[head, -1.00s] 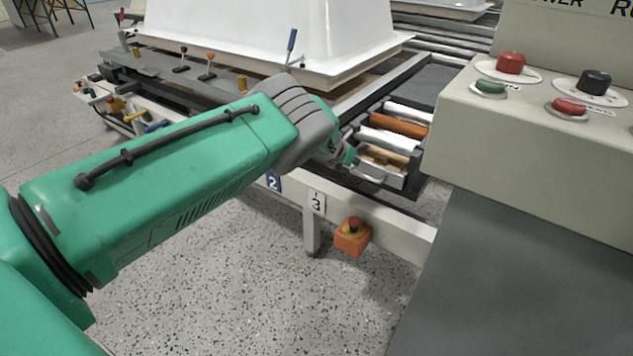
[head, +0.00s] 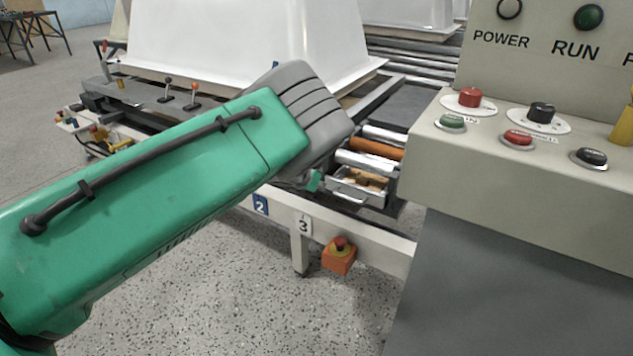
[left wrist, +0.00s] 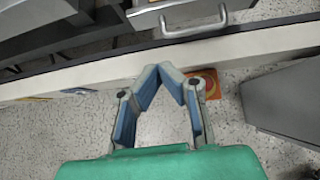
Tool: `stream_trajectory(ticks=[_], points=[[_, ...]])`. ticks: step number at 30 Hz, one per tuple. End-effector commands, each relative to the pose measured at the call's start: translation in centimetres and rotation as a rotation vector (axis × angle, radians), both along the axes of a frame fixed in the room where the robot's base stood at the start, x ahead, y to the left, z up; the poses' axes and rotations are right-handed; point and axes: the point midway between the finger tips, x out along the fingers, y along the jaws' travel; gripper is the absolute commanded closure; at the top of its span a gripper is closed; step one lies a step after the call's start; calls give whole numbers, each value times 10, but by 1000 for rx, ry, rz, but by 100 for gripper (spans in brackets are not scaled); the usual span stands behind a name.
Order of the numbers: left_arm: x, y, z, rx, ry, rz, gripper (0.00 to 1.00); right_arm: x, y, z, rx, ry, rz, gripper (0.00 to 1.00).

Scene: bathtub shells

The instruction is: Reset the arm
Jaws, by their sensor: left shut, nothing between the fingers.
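My left arm, green with a grey wrist, comes in from the left in the head view. Its gripper (head: 313,181) is mostly hidden behind the wrist, just left of a small metal tray with a handle (head: 357,192). In the left wrist view the gripper (left wrist: 166,70) has its blue-padded fingers angled together at the tips, shut and empty. The fingers overlap the pale frame rail (left wrist: 260,44) in that view, and the tray's handle (left wrist: 196,30) lies beyond the tips. I cannot see my right gripper.
A control console (head: 520,190) with buttons and a dial stands close on the right. A white tub shell (head: 215,45) sits on the machine behind my arm. An orange emergency-stop box (head: 340,258) hangs below the rail. Speckled floor is clear below.

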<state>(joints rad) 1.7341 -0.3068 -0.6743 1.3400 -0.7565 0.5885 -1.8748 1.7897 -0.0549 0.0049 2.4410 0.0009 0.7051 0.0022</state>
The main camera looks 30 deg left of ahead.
Motion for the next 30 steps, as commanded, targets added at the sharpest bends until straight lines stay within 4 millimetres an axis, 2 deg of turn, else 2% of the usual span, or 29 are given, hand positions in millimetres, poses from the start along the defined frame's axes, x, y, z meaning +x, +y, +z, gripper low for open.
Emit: stream_trajectory(ticks=[8,11,14,17,21,23,24,27,30], points=[[-8,3,1,-16,5,19,100,0,0,2,0,1,0,50],[-29,12,-9,-120,36,140,100,0,0,9,0,1,0,50],[-76,24,-30,-343,98,415,100,0,0,22,0,1,0,50],[-146,28,-52,-624,170,806,100,0,0,38,0,0,0,50],[-252,14,-69,-964,238,1388,100,0,0,58,0,0,0,50],[-296,3,-69,-1076,251,1635,100,0,0,67,0,0,0,50],[-326,-5,-67,-1138,253,1798,100,0,0,72,0,0,0,50],[-394,-27,-55,-1247,230,2179,100,0,0,84,0,0,0,50],[-448,-45,-38,-1298,175,2490,100,0,0,93,0,0,0,50]])
